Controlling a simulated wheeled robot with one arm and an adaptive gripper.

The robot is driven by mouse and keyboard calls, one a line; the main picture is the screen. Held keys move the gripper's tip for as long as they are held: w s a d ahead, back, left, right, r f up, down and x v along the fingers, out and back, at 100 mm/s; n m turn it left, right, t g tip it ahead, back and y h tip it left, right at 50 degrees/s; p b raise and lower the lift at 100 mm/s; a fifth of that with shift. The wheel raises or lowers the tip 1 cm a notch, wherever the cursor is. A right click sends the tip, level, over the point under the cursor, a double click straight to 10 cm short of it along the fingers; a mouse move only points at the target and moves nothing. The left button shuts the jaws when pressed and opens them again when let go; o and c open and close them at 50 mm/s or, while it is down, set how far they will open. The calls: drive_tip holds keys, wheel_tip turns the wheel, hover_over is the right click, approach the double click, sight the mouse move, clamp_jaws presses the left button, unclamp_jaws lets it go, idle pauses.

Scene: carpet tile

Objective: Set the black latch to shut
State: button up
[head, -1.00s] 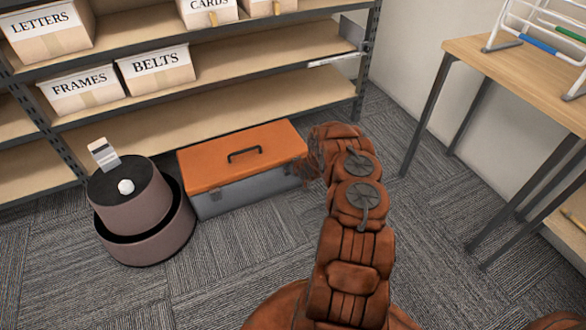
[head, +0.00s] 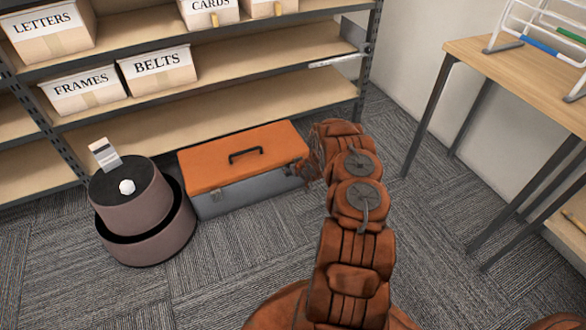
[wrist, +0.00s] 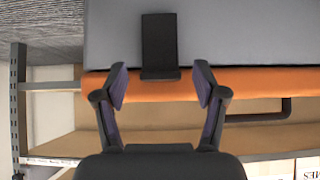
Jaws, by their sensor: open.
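The toolbox has an orange lid (head: 235,150) and a grey body (head: 245,192), and it stands on the carpet in the head view. In the wrist view, which is upside down, the grey body (wrist: 235,35) is at the top and the orange lid (wrist: 255,82) below it. The black latch (wrist: 160,42) lies along the grey body, its wider end overlapping the lid's edge. My gripper (wrist: 160,70) is open, one finger on each side of the latch's wider end, with gaps on both sides. In the head view my arm hides the latch.
A round two-tier mauve stand (head: 130,212) is left of the toolbox. A shelf unit (head: 200,105) with labelled boxes stands behind it. A wooden table (head: 520,75) is at right. Carpet (head: 235,270) in front of the toolbox is clear. The lid has a black handle (head: 245,154).

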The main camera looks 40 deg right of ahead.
drive_tip(key=v, duration=1.1)
drive_tip(key=shift+d, duration=0.1)
idle(0.5)
